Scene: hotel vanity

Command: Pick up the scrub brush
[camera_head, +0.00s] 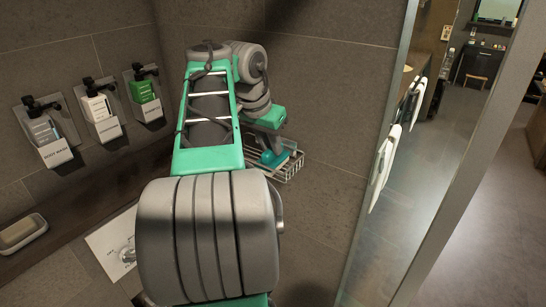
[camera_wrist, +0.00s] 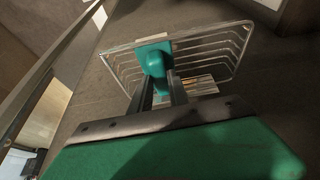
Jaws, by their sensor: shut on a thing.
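The scrub brush (camera_wrist: 154,62) is teal, with a rounded part facing the wrist camera and a flat, paler edge beyond it. My gripper (camera_wrist: 160,80) has its two dark fingers on either side of the rounded part and is shut on it. The brush is at the wire basket on the wall; whether it still touches the basket I cannot tell. In the head view the brush (camera_head: 272,159) shows as a small teal shape below my gripper (camera_head: 271,148), partly hidden by my arm.
The wire basket (camera_wrist: 236,68) surrounds the brush closely; it also shows in the head view (camera_head: 291,171). Several dispensers (camera_head: 99,115) hang on the left wall. A soap dish (camera_head: 22,233) sits on a ledge.

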